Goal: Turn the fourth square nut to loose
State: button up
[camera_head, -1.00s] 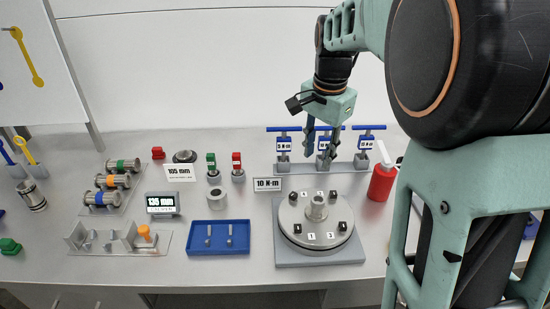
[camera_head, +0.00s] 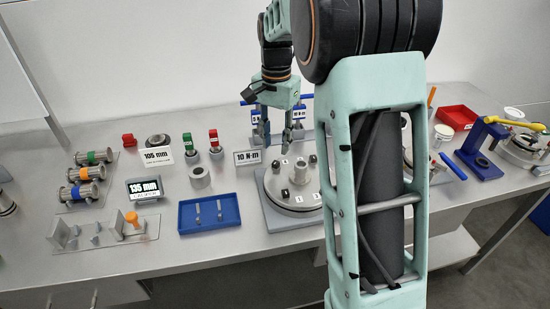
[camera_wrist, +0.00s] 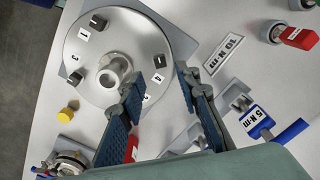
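A round metal flange (camera_head: 310,194) with a central pipe stub (camera_head: 300,172) lies on a grey square base. In the wrist view the flange (camera_wrist: 125,35) carries dark square nuts and small white number labels. One nut (camera_wrist: 157,78) shows between the fingers in the picture, beside two labels; the digits are hard to read. Other nuts sit at the top (camera_wrist: 98,22) and left (camera_wrist: 77,77); another may be behind a finger. My gripper (camera_head: 276,138), also in the wrist view (camera_wrist: 160,90), points down over the flange's back-left edge, fingers apart and empty. Its height above the nut is unclear.
A 10 N·m sign (camera_head: 248,157) stands behind the flange, with blue-handled torque wrenches (camera_wrist: 259,122) near my gripper. A blue tray (camera_head: 209,214) is to the left. My arm hides the bench just right of the flange.

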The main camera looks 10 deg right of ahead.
aim_at(276, 162)
notch_tip(276, 162, down, 6)
jog(key=shift+c, duration=0.4)
grip_shut()
